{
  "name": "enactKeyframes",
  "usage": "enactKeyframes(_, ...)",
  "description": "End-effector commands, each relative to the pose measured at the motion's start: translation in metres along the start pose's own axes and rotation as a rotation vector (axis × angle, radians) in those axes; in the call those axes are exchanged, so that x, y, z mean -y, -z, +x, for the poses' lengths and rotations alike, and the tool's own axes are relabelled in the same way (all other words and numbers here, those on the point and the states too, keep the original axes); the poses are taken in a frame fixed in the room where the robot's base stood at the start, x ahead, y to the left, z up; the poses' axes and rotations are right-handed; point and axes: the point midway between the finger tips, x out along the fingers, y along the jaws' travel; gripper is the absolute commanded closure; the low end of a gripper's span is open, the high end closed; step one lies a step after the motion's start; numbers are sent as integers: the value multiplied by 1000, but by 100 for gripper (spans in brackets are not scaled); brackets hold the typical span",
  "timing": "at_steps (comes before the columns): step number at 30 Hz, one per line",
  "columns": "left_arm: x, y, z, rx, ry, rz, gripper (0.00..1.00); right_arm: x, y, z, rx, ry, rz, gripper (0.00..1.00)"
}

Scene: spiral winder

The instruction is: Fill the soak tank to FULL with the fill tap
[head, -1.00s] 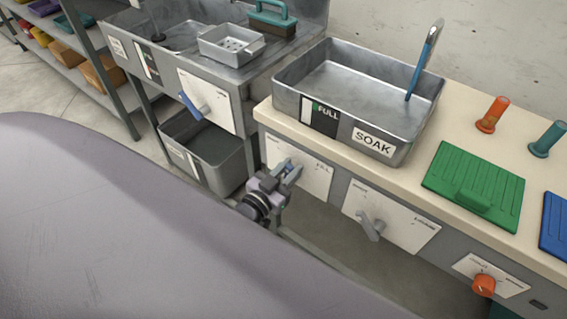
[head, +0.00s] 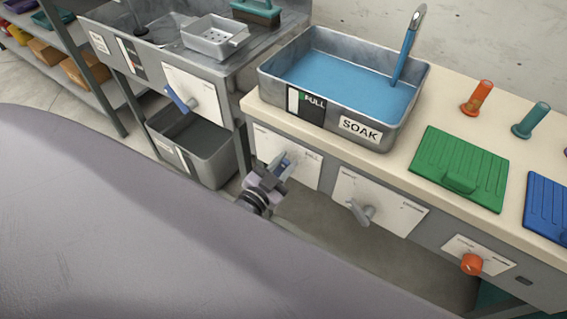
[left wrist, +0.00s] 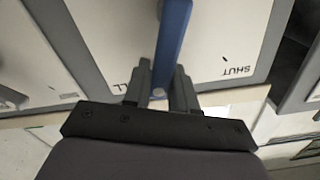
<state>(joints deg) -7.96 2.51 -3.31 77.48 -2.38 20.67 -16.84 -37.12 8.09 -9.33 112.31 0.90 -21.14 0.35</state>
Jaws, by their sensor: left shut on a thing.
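The grey soak tank (head: 408,112) stands on the bench, marked SOAK and FULL. Blue water (head: 340,76) covers its floor and stands below the rim. The fill tap's blue lever is on a white plate (head: 308,170) below the tank; the lever (left wrist: 174,40) shows well in the left wrist view, beside the words SHUT and part of FILL. My left gripper (head: 280,168) is shut on this lever, its fingers on either side. My right gripper is not in view.
A grey lever (head: 362,212) and an orange knob (head: 472,264) sit on the bench front to the right. A green lid (head: 460,168) lies on the bench top. A sink with another blue lever (head: 180,98) stands left, above a grey bin (head: 205,155).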

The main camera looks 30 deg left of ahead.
Motion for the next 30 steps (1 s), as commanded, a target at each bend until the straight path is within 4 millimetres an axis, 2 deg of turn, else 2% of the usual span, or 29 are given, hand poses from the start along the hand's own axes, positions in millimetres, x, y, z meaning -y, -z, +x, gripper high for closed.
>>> enactKeyframes(2,0,0,0,-2,0,-1,100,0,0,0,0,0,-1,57)
enactKeyframes(3,0,0,0,-2,0,-1,61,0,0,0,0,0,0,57)
enactKeyframes(4,0,0,0,-2,0,-1,53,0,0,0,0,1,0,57)
enactKeyframes(12,0,0,0,0,0,-1,53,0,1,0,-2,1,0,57)
enactKeyframes(16,0,0,-7,1,-1,-1,53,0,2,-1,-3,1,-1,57)
enactKeyframes(30,0,0,-65,0,-1,-1,53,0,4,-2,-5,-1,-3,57)
